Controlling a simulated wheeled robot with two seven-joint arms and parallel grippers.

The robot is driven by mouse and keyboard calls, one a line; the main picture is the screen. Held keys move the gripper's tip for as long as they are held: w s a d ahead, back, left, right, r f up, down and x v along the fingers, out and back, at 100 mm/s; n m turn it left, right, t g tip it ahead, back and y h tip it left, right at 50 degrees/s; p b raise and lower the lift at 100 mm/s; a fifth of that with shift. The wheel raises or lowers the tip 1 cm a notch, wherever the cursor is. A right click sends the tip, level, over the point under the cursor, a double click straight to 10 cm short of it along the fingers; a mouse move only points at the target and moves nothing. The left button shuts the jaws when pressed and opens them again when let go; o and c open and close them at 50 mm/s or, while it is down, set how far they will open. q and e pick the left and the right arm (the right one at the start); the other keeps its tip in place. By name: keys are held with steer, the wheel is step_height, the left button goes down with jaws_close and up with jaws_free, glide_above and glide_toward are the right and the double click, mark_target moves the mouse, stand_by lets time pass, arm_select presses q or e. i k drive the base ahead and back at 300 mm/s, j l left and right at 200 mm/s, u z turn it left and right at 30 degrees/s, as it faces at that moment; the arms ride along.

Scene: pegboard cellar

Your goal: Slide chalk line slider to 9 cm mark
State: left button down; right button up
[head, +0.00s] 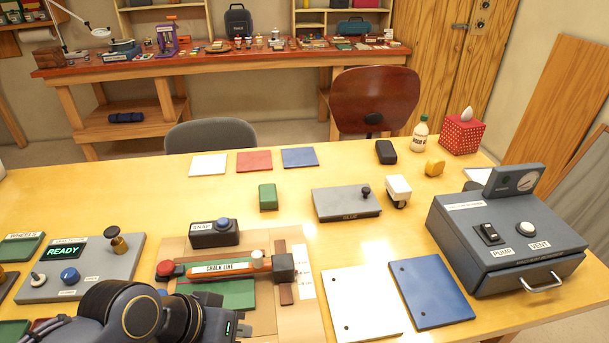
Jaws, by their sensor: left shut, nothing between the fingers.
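The chalk line unit (215,269) lies on a tan board in the near middle of the table, with a white "CHALK LINE" label along its bar. A red knob (166,268) is at its left end and a dark block (284,268) at its right end. A pale round knob (258,258), which looks like the slider, stands near the right end. Scale marks are too small to read. My left gripper (236,326) is at the bottom edge, in front of the unit and apart from the knob. It is shut and empty; its fingertips barely show. My right gripper is out of view.
A black "SNAP" box (213,234) stands just behind the unit. A grey panel (92,266) with knobs is to the left. White (361,303) and blue (431,291) boards lie to the right, then a grey pump box (506,245).

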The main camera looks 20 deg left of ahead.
mark_target(282, 265)
steer(key=u, duration=1.25)
